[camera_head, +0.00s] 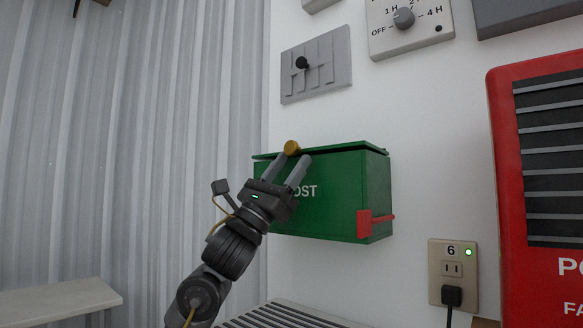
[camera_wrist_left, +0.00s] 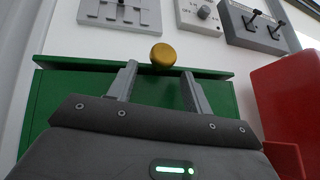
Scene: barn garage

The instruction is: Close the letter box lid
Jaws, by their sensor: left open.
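The green letter box (camera_head: 345,190) hangs on the white wall, with "POST" partly hidden by my gripper and a red flag (camera_head: 370,222) on its side. Its green lid (camera_head: 345,147) lies nearly level over the box; a thin dark gap shows under its edge. A round yellow knob (camera_head: 291,147) sits at the lid's front edge. My left gripper (camera_head: 290,158) is open and empty before the box front, its fingertips just below and either side of the knob. In the left wrist view the knob (camera_wrist_left: 163,56) shows above and between the fingers (camera_wrist_left: 158,74); contact is unclear. My right gripper is not in view.
A red cabinet with black slats (camera_head: 540,200) stands at the right. A socket with a plug (camera_head: 452,270) is on the wall below right. A grey gear-pattern plate (camera_head: 316,66) and a timer dial (camera_head: 408,22) are above. A pale bench (camera_head: 55,298) is at lower left.

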